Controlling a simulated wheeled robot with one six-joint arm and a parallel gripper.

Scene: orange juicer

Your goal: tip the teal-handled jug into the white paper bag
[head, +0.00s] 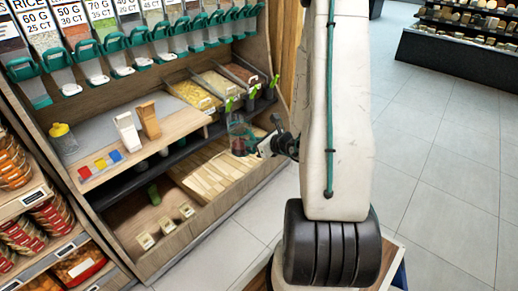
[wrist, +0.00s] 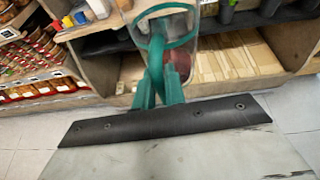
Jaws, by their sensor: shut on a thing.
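My gripper (head: 262,147) is shut on the teal handle of a clear jug (head: 238,138) and holds it out in front of the shelf unit. In the wrist view my gripper (wrist: 158,88) closes on the handle, and the jug (wrist: 180,22) has a teal rim band. Something reddish shows low in the jug; how full it is I cannot tell. The white paper bag (head: 127,133) stands upright on the wooden counter, left of the jug and apart from it. Its inside is hidden from here.
A brown bag (head: 149,121) stands right beside the white bag. A yellow-lidded jar (head: 62,139) and coloured blocks (head: 101,163) are on the counter's left. Teal-handled dispensers (head: 112,45) line the wall above. Open floor (head: 435,180) lies to the right.

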